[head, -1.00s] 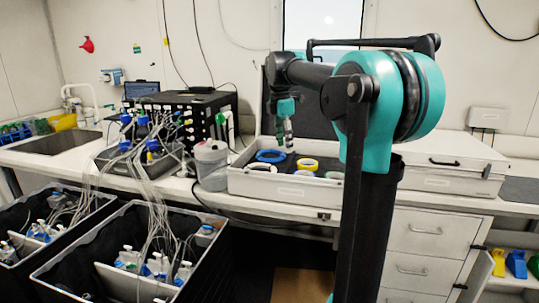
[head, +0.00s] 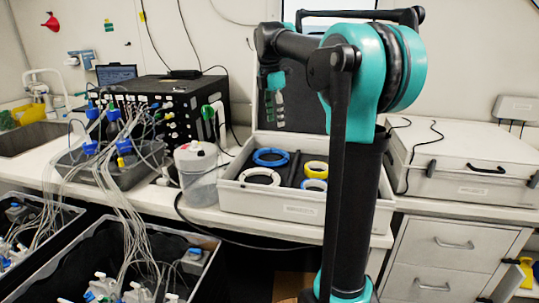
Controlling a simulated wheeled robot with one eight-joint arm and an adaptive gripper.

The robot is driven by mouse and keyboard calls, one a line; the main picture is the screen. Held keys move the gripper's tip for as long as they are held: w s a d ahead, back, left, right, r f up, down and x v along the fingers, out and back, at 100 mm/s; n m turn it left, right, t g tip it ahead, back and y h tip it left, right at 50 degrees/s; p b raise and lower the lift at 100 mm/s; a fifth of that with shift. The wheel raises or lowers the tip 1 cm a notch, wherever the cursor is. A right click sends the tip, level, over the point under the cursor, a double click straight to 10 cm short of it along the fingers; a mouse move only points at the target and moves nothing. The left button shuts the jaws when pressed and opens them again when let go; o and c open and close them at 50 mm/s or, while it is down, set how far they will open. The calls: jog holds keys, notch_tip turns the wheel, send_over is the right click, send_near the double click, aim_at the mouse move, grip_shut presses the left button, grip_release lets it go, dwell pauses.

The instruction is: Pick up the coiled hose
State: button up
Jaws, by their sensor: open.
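Several coiled rings of hose lie in the open grey case on the bench. A blue coil (head: 271,157) lies at the back left and a white coil (head: 260,176) in front of it. A yellow coil (head: 315,169) lies on the right, with a pale blue-and-white coil (head: 314,185) in front, partly covered by my arm. I cannot tell which coil the task means. My gripper (head: 270,104) hangs above and behind the coils, in front of the dark lid. It is open and apart from them. Its fingers are small and hard to make out against the lid.
The open case (head: 270,203) has raised walls and an upright lid. A lidded translucent jar (head: 196,178) stands close to its left. A black instrument (head: 165,105) and a tangle of tubes (head: 105,170) are further left. A closed grey case (head: 455,160) stands right.

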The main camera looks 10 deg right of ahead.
aim_at(280, 161)
jog(key=f, duration=0.5)
jog(key=d+f, duration=0.1)
jog(key=f, duration=0.5)
jog(key=w+d+f, duration=0.1)
jog(key=f, duration=0.4)
jog(key=shift+f, duration=0.25)
grip_shut()
